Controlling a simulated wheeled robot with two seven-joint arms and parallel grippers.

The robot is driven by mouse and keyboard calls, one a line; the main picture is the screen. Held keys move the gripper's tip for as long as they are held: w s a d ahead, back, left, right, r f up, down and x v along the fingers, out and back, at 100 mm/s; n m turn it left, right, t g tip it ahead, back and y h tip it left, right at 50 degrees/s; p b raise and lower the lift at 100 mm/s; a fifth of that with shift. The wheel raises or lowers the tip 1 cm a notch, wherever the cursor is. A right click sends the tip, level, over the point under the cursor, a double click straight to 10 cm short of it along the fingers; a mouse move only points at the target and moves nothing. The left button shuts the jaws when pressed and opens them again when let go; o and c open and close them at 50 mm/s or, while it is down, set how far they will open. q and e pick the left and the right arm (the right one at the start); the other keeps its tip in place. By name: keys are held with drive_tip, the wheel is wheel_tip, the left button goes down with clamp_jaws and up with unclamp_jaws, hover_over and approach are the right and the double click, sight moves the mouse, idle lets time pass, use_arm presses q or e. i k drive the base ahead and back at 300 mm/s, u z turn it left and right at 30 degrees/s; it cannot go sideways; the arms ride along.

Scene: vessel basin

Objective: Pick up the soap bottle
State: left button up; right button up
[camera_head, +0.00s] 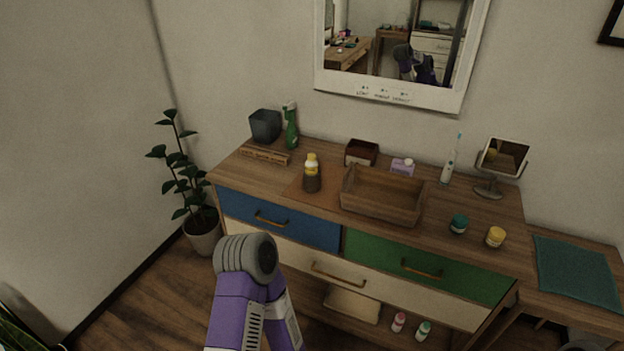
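A dark brown bottle with a yellow top (312,175) stands upright on a brown mat near the front left of the wooden dresser top. A green bottle (291,128) stands upright at the back left, beside a dark square container. A small purple bottle or pack with a white top (402,167) stands behind the wooden tray, its lower part partly hidden. I cannot tell for sure which of these is the soap bottle. Neither of my grippers is in view; only a purple and grey part of my arm shows at the bottom.
The dresser (470,220) carries an open wooden tray (384,208), a dark container (265,125), a small brown box (361,152), a toothbrush (450,165), a tilted mirror (503,158), and a teal jar (459,223) and yellow jar (495,236). A plant (203,232) stands left.

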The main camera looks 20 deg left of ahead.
sight(311, 164)
drive_tip(key=u, duration=2.4)
drive_tip(key=i, duration=2.85)
drive_tip(key=z, duration=3.6)
